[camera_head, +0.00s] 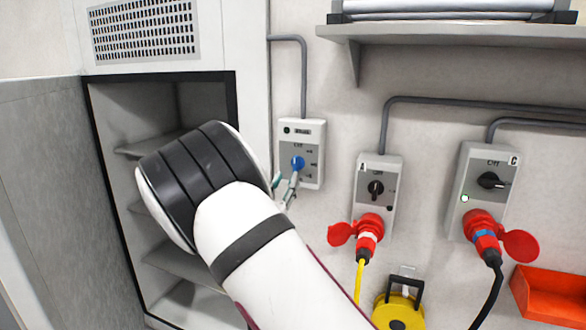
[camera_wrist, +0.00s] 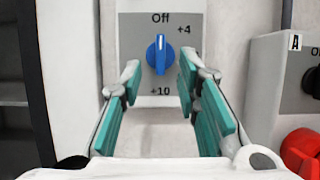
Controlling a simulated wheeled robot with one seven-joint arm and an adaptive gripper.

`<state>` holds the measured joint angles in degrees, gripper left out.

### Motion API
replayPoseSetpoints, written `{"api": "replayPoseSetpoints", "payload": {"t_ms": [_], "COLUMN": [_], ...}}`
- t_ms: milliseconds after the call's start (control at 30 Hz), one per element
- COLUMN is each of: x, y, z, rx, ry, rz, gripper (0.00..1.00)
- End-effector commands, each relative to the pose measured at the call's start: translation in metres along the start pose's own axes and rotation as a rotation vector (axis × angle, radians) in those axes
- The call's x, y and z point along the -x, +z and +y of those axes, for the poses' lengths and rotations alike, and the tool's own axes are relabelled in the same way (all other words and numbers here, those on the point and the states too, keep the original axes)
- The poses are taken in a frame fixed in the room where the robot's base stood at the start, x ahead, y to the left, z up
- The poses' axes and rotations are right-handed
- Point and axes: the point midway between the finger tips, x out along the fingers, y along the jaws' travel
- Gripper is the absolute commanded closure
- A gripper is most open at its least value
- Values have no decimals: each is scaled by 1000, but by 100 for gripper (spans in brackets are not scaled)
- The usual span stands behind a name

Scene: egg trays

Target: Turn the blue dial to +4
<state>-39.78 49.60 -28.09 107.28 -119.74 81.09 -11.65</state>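The blue dial (camera_head: 298,163) sits on a grey and white control box (camera_head: 314,134) on the wall. In the wrist view the blue dial (camera_wrist: 158,54) shows its grip bar upright, with a pale line on its upper part toward "Off". The label "+4" is to its upper right and "+10" is below it. My gripper (camera_wrist: 157,82) is open, with one teal-padded finger on each side, just below and around the dial's lower sides. The fingers look apart from the dial. In the head view my gripper (camera_head: 286,187) is partly hidden by my arm.
Switch box A (camera_head: 364,190) and switch box C (camera_head: 470,190), with black knobs and red plugs, are to the right. An open cabinet (camera_head: 165,262) with shelves is to the left. A shelf (camera_head: 450,33) is above, and an orange bin (camera_head: 550,297) is at lower right.

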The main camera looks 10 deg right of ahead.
Motion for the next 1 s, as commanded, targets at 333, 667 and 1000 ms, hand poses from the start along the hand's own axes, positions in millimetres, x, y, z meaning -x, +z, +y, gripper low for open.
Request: {"api": "replayPoseSetpoints", "payload": {"t_ms": [333, 667, 1000], "x": [-51, -59, -59], "y": [0, -1, 0], "z": [0, 0, 0], "rx": [0, 0, -1], "ry": [-1, 0, 1], "rz": [0, 2, 1], "gripper": [70, 70, 100]}}
